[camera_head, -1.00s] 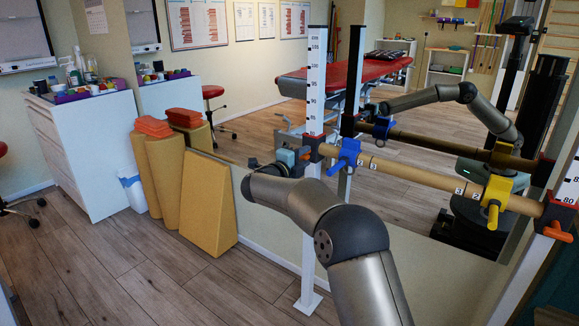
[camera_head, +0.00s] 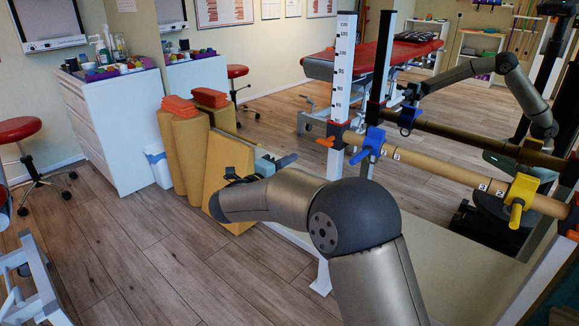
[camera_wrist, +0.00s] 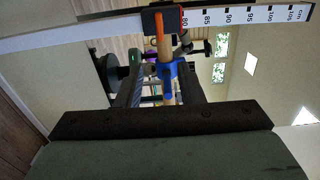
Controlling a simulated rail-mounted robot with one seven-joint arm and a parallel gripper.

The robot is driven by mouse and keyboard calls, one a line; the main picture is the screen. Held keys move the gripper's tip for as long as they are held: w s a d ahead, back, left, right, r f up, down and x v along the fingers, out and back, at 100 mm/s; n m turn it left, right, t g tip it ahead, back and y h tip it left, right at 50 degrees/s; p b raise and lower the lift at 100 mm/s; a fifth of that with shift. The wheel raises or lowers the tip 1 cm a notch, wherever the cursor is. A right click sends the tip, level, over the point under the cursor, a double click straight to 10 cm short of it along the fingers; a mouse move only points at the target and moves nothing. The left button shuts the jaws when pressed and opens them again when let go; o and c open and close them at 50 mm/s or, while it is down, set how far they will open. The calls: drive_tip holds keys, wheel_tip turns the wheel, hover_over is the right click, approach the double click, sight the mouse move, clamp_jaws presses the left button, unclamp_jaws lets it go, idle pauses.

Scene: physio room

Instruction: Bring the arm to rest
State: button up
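My gripper (camera_head: 280,161) shows in the head view at the end of my bent arm, left of the white scale post. In the wrist view my gripper (camera_wrist: 162,80) has two dark fingers standing apart, with no object held between them. The wooden bar (camera_head: 435,168) with a blue clamp (camera_head: 372,145) and a yellow clamp (camera_head: 520,198) runs right from the white scale post (camera_head: 343,75). In the wrist view the orange-tipped bar end and blue clamp (camera_wrist: 167,72) show beyond the fingers; I cannot tell how far.
A white cabinet (camera_head: 115,130) holds bottles and small items. A red stool (camera_head: 22,135) and a metal frame (camera_head: 30,285) stand at left. A large mirror reflects the room and my arm. The floor (camera_head: 170,255) at front left is clear.

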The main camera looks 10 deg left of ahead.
drive_tip(key=shift+r, duration=0.1)
wheel_tip(320, 180, up, 14)
drive_tip(key=w+d+n+t+y+p, duration=0.2)
drive_tip(key=d+n+y+p, duration=0.1)
drive_tip(key=n+y+p, duration=0.6)
drive_tip(key=s+d+r+n+g+y+p, duration=0.3)
drive_tip(key=s+d+r+n+g+p, duration=0.15)
drive_tip(key=n+p, duration=0.25)
drive_tip(key=s+d+n+g+h+p, duration=0.1)
drive_tip(key=s+d+n+g+p, duration=0.1)
drive_tip(key=s+d+g+p, duration=0.2)
drive_tip(key=s+d+n+g+h+p, duration=0.1)
drive_tip(key=s+d+n+g+p, duration=0.2)
drive_tip(key=s+d, duration=0.7)
drive_tip(key=s+d+n+g+h+p, duration=0.1)
drive_tip(key=s+d+n+g+p, duration=0.2)
drive_tip(key=s, duration=1.8)
drive_tip(key=d+g+p, duration=0.3)
drive_tip(key=d+p, duration=0.1)
drive_tip(key=shift+s+d+r, duration=0.15)
drive_tip(key=shift+d+r, duration=0.15)
drive_tip(key=shift+d, duration=0.1)
